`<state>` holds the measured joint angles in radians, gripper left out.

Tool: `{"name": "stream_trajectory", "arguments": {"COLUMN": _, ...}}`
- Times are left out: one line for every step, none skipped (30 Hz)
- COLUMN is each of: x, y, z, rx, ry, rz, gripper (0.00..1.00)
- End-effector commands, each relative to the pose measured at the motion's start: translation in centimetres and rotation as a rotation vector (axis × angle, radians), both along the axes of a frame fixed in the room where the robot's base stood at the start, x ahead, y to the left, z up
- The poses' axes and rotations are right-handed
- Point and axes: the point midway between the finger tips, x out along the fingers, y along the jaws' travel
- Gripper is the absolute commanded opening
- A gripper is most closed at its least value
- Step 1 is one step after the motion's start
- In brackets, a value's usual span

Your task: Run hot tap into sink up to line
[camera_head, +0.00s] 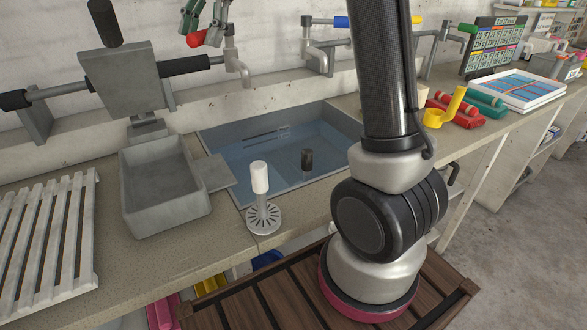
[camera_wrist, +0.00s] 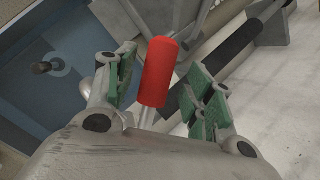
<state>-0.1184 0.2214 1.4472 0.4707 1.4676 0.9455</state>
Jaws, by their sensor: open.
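The red tap handle (camera_head: 196,38) is on the left tap at the back wall, whose grey spout (camera_head: 235,62) points down near the sink's left end. My gripper (camera_head: 207,18) is at this handle, cut off by the top edge. In the wrist view, my gripper (camera_wrist: 168,65) is open, its green-padded fingers on either side of the red handle (camera_wrist: 158,72), with a visible gap at the right finger. The sink (camera_head: 228,128) is blue inside; I cannot tell water from its surface. A dark upright peg (camera_head: 307,159) stands in it. I cannot make out the fill line clearly.
A blue-handled tap (camera_head: 341,22) is right of the red one. A white-handled drain piece (camera_head: 260,178) stands on the front counter. A grey tray (camera_head: 165,190) and a tilting grey box on a black-sleeved bar (camera_head: 187,66) lie left. My arm hides the sink's right end.

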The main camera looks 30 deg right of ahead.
Motion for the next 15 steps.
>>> {"name": "stream_trajectory", "arguments": {"x": 0.1, "y": -0.1, "z": 0.3, "rx": 0.0, "ry": -0.001, "rz": -0.001, "gripper": 0.53}}
{"name": "stream_trajectory", "arguments": {"x": 0.1, "y": -0.3, "z": 0.5, "rx": 0.0, "ry": -0.001, "rz": -0.001, "gripper": 0.53}}
{"name": "stream_trajectory", "arguments": {"x": 0.1, "y": -0.5, "z": 1.0, "rx": 0.0, "ry": -0.001, "rz": -0.001, "gripper": 0.53}}
{"name": "stream_trajectory", "arguments": {"x": 0.2, "y": -0.7, "z": 1.4, "rx": 0.0, "ry": -0.004, "rz": -0.001, "gripper": 0.53}}
{"name": "stream_trajectory", "arguments": {"x": 0.2, "y": -1.0, "z": 1.9, "rx": 0.0, "ry": -0.003, "rz": -0.002, "gripper": 0.53}}
{"name": "stream_trajectory", "arguments": {"x": 0.2, "y": -1.3, "z": 2.6, "rx": 0.0, "ry": -0.004, "rz": -0.002, "gripper": 0.53}}
{"name": "stream_trajectory", "arguments": {"x": 0.2, "y": -1.7, "z": 3.2, "rx": 0.0, "ry": -0.003, "rz": -0.002, "gripper": 0.53}}
{"name": "stream_trajectory", "arguments": {"x": 0.3, "y": -2.0, "z": 3.9, "rx": 0.0, "ry": -0.004, "rz": -0.002, "gripper": 0.53}}
{"name": "stream_trajectory", "arguments": {"x": 0.3, "y": -2.4, "z": 4.7, "rx": 0.0, "ry": -0.005, "rz": -0.001, "gripper": 0.53}}
{"name": "stream_trajectory", "arguments": {"x": 0.3, "y": -2.7, "z": 5.3, "rx": 0.0, "ry": -0.005, "rz": -0.001, "gripper": 0.53}}
{"name": "stream_trajectory", "arguments": {"x": 0.4, "y": -3.0, "z": 5.9, "rx": 0.0, "ry": -0.004, "rz": -0.002, "gripper": 0.53}}
{"name": "stream_trajectory", "arguments": {"x": 0.4, "y": -3.4, "z": 6.7, "rx": 0.0, "ry": -0.004, "rz": -0.002, "gripper": 0.53}}
{"name": "stream_trajectory", "arguments": {"x": 0.4, "y": -3.7, "z": 7.3, "rx": 0.0, "ry": -0.004, "rz": -0.002, "gripper": 0.53}}
{"name": "stream_trajectory", "arguments": {"x": 0.4, "y": -4.0, "z": 7.8, "rx": 0.0, "ry": -0.003, "rz": -0.002, "gripper": 0.53}}
{"name": "stream_trajectory", "arguments": {"x": 0.5, "y": -4.3, "z": 8.4, "rx": 0.0, "ry": -0.003, "rz": -0.003, "gripper": 0.53}}
